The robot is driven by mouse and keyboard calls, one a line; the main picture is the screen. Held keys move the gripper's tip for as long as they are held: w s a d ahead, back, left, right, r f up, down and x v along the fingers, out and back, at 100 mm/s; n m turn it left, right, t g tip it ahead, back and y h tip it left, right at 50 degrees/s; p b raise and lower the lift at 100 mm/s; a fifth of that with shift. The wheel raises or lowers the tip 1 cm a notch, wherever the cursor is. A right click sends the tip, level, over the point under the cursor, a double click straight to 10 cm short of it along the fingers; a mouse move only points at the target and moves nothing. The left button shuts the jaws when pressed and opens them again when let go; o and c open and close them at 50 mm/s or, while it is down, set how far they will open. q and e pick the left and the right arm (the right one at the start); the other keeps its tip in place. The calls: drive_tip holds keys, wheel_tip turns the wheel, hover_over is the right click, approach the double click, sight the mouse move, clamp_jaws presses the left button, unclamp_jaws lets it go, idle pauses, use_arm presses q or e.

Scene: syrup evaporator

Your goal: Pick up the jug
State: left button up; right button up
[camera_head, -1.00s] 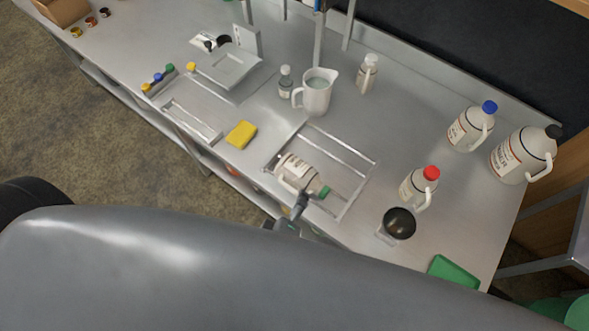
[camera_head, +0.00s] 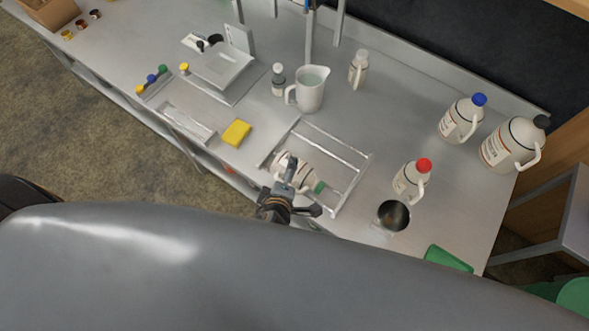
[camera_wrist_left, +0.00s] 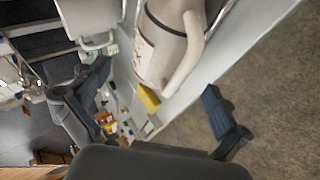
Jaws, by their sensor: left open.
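A white jug (camera_head: 306,173) with a green cap lies tilted in a metal rack (camera_head: 345,150) at the counter's front edge. In the left wrist view the jug (camera_wrist_left: 160,50), with its pale handle and dark band, fills the top middle. My left gripper (camera_head: 290,183) is at the front side of this jug and partly covers it. In the left wrist view my left gripper (camera_wrist_left: 155,88) is open, fingers spread, with the jug just beyond the fingertips. I cannot tell whether they touch. My right gripper is not in view.
A red-capped jug (camera_head: 409,182) and a dark cup (camera_head: 393,216) stand right of the rack. Blue-capped (camera_head: 459,121) and black-capped (camera_head: 508,147) jugs stand farther right. A white pitcher (camera_head: 311,92) stands behind the rack; a yellow sponge (camera_head: 236,132) lies left.

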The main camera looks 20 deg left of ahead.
use_arm(q)
drive_tip(key=p+x, duration=0.1)
drive_tip(key=x, duration=0.3)
drive_tip(key=shift+f, duration=0.1)
drive_tip(key=c, duration=1.7)
drive_tip(key=shift+c, duration=1)
